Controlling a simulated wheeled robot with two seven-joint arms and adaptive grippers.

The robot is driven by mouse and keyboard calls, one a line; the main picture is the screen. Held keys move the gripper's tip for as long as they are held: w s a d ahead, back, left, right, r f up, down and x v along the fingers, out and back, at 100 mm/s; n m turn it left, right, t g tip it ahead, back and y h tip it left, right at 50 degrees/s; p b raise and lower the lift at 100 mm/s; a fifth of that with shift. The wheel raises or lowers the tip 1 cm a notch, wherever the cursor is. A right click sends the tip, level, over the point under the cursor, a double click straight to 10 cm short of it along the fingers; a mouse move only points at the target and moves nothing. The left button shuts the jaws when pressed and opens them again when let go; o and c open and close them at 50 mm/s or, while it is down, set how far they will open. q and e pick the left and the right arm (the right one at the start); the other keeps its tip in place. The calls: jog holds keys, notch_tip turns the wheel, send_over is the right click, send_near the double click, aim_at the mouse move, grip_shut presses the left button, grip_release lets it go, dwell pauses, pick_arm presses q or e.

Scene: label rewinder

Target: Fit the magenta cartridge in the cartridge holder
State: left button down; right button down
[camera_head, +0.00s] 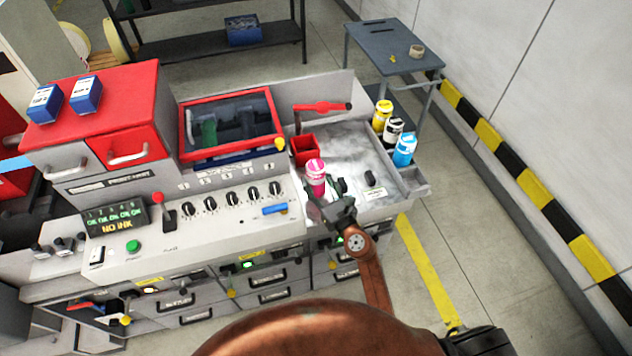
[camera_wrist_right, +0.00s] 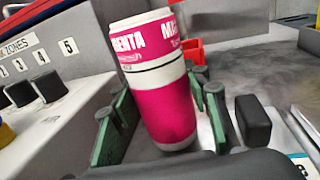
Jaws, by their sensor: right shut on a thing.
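The magenta cartridge (camera_head: 315,178) stands roughly upright between the fingers of my right gripper (camera_head: 322,194), which is shut on it. In the right wrist view the cartridge (camera_wrist_right: 162,90) has a white cap and a magenta label, and leans slightly. The green fingers of my right gripper (camera_wrist_right: 162,118) lie on both sides of it. A small red open-topped box (camera_head: 304,150), apparently the cartridge holder, is just behind and left of the cartridge. Part of it shows behind the cartridge in the right wrist view (camera_wrist_right: 194,52). Whether the cartridge's base touches the tray is hidden. My left gripper is not in view.
Yellow (camera_head: 382,115), black-and-white (camera_head: 393,131) and cyan (camera_head: 404,149) cartridges stand at the right edge of the grey worktop (camera_head: 350,140). A red lever (camera_head: 322,107) is behind the red box. A dark knob (camera_head: 370,178) is right of the gripper. The display (camera_head: 116,219) reads NO INK.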

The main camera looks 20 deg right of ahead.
jog(key=shift+r, duration=0.1)
jog(key=c, duration=1.6)
grip_release()
jog(key=shift+f, duration=0.2)
jog(key=o, duration=0.5)
